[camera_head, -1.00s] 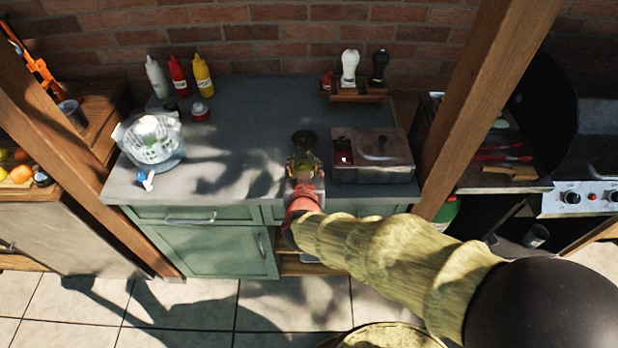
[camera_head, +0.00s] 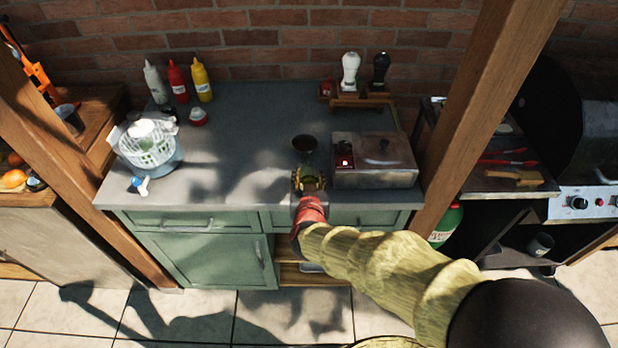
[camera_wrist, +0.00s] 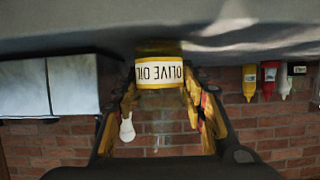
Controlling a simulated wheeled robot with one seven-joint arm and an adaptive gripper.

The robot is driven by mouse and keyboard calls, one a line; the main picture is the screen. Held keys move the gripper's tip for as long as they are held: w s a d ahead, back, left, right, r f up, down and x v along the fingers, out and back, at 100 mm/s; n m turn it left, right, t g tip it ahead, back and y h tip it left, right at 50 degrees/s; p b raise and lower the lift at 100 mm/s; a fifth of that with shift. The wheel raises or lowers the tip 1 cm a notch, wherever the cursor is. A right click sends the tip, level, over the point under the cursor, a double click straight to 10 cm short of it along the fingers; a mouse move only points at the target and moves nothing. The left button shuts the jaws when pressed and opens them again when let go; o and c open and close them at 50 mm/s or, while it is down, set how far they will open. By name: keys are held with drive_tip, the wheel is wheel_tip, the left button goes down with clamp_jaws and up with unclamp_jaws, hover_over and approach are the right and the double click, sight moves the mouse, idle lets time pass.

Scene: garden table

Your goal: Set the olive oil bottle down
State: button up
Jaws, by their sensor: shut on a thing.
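The olive oil bottle (camera_wrist: 160,74) has a white label with yellow edges and shows upside down in the wrist view. It stands between the two fingers of my gripper (camera_wrist: 161,100), which is shut on it. Its base end is close to the grey worktop (camera_wrist: 90,22); I cannot tell whether they touch. In the head view my gripper (camera_head: 308,184) is over the front part of the grey worktop (camera_head: 235,150), left of the metal box. The bottle is mostly hidden there by the gripper, with a dark round shape just behind.
A lidded metal box (camera_head: 373,160) stands close on the right. A shaker rack (camera_head: 360,100) is at the back. A salad spinner (camera_head: 148,150) and squeeze bottles (camera_head: 178,80) are at the left. The worktop's middle is free. A wooden post (camera_head: 480,110) rises at the right.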

drive_tip(key=o, duration=1.4)
drive_tip(key=shift+c, duration=0.2)
drive_tip(key=shift+s+r, duration=0.1)
drive_tip(key=shift+r, duration=0.1)
drive_tip(key=p+v, duration=0.5)
drive_tip(key=v, duration=0.6)
drive_tip(key=shift+s, duration=0.35)
wheel_tip(320, 180, up, 12)
drive_tip(key=n+g+y, duration=0.1)
drive_tip(key=g+y, duration=0.2)
drive_tip(key=y, duration=0.2)
drive_tip(key=s+d+r+g+h, duration=0.2)
drive_tip(key=s+d, duration=0.6)
drive_tip(key=s+d+r+g+h, duration=0.2)
drive_tip(key=s+d+g, duration=0.1)
drive_tip(key=s+d, duration=0.5)
drive_tip(key=shift+s+d+r+m+h, duration=0.3)
drive_tip(key=shift+s+d, duration=0.05)
drive_tip(key=shift+d, duration=0.1)
